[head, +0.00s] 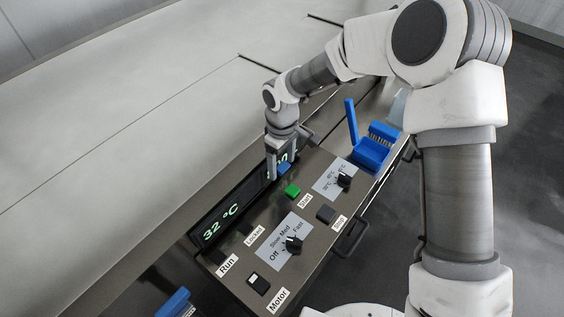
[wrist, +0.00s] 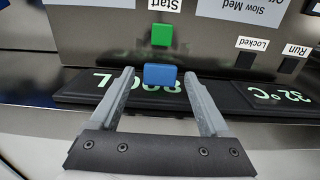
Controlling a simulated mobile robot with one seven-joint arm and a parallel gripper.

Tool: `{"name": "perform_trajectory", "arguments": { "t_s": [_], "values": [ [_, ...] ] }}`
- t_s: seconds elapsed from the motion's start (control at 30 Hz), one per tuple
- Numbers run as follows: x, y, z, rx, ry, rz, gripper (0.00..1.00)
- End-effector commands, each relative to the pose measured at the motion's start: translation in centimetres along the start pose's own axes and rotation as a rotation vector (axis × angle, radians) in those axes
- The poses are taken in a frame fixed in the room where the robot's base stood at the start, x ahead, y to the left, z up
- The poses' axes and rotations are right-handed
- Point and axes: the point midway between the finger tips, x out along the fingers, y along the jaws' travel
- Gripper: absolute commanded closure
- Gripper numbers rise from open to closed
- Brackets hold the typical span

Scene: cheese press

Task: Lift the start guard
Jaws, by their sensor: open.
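The green start button (head: 293,190) sits on the dark control panel beside the "Start" label, and it also shows in the wrist view (wrist: 162,34). The green button is uncovered in both views. My gripper (wrist: 159,72) is open, pointing down at the panel, with one finger on either side of the blue block. Gaps show between the block and both fingers. In the head view my gripper (head: 279,172) partly hides the display.
A display (head: 222,224) reads 32 °C. The panel holds a motor-speed knob (head: 293,244), a temperature knob (head: 344,180), a dark button (head: 326,214) and a rocker switch (head: 258,284). A blue brush-like holder (head: 371,154) stands at the far end. A large pale surface (head: 120,110) lies left.

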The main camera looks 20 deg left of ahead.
Motion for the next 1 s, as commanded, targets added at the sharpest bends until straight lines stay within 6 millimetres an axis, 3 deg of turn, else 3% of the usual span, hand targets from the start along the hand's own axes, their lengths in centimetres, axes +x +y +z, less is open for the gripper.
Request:
{"name": "perform_trajectory", "arguments": {
  "t_s": [0.23, 0.67, 1.0],
  "values": [
    [0.08, 0.01, 0.01, 0.000, 0.000, 0.000, 0.20],
    [0.04, 0.01, 0.00, 0.001, 0.000, 0.000, 0.97],
    [0.10, 0.02, -0.78, -0.001, -0.078, -0.002, 1.00]
  ]
}}
